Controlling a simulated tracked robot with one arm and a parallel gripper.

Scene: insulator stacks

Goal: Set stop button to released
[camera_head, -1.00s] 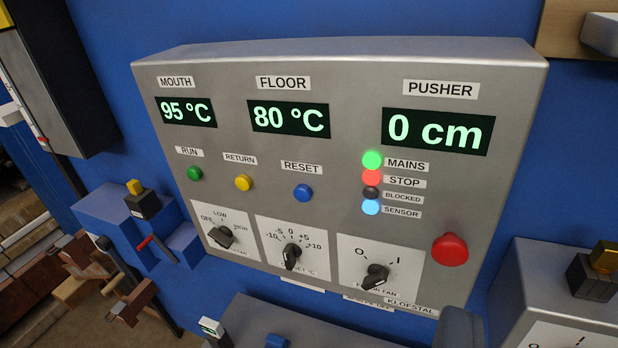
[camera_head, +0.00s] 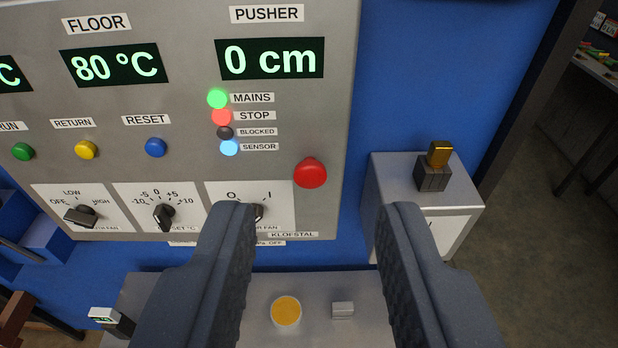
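The stop button is a red mushroom knob (camera_head: 310,173) at the lower right of the grey control panel (camera_head: 335,120). The red STOP lamp (camera_head: 222,117) on the panel is lit. My gripper (camera_head: 318,215) is open, its two dark grey padded fingers reaching up from the bottom of the view. The red knob shows in the gap between the fingers, just above their tips in the picture. Nothing is between the fingers, and I see no contact with the knob. The left finger partly hides the rightmost rotary switch (camera_head: 258,212).
Green (camera_head: 22,151), yellow (camera_head: 85,149) and blue (camera_head: 155,147) buttons sit left on the panel. A grey box (camera_head: 390,190) with a yellow-topped black switch (camera_head: 437,165) stands right. Below is a grey surface with a yellow disc (camera_head: 286,311). Bare blue wall (camera_head: 430,70) lies right of the panel.

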